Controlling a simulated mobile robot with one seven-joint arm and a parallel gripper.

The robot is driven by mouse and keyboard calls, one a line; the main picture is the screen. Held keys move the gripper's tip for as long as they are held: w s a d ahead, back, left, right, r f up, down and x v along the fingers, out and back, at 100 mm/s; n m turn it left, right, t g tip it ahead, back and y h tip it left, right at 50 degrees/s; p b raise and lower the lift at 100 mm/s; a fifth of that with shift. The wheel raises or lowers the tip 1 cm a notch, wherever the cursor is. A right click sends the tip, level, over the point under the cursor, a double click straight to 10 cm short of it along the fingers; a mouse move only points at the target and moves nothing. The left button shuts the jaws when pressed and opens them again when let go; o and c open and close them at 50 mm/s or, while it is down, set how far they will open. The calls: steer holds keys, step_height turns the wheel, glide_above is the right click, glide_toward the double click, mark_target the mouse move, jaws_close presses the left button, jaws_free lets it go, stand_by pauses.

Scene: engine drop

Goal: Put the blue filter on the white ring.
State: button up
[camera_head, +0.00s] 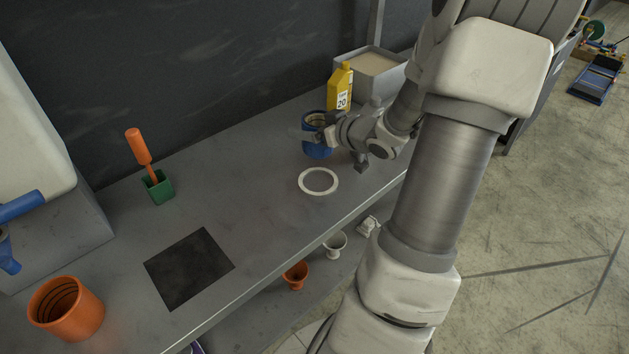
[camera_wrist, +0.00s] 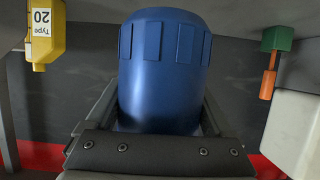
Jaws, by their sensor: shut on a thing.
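The blue filter (camera_head: 318,147) is a ribbed blue cylinder with an open top, behind the white ring in the head view. In the wrist view the blue filter (camera_wrist: 165,75) fills the middle, between the jaws. My gripper (camera_head: 322,133) is shut on it; its jaws also show in the wrist view (camera_wrist: 160,120). The white ring (camera_head: 318,193) lies flat on the grey bench, in front of the filter and apart from it in the picture. The ring is bare. I cannot tell whether the filter's base touches the bench.
A yellow bottle (camera_head: 340,88) and a grey bin (camera_head: 368,82) stand behind the filter. An orange-handled tool (camera_head: 139,146) stands in a green holder (camera_head: 158,187) at left. A black mat (camera_head: 190,268) and an orange pot (camera_head: 66,309) are nearer. The bench (camera_head: 245,215) is clear left of the ring.

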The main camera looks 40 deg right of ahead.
step_height(320, 180, down, 10)
steer(key=b, duration=0.2)
steer(key=shift+b, duration=0.4)
steer(key=shift+f, duration=0.1)
steer(key=o, duration=1.5)
steer(key=shift+c, duration=0.2)
steer(key=shift+s+d+r, duration=0.1)
steer(key=shift+s+r, duration=0.15)
steer(key=a+p+v, duration=0.1)
steer(key=p+v, duration=0.1)
steer(key=v, duration=0.9)
steer(key=shift+s+d, duration=0.25)
steer(key=shift+d, duration=0.15)
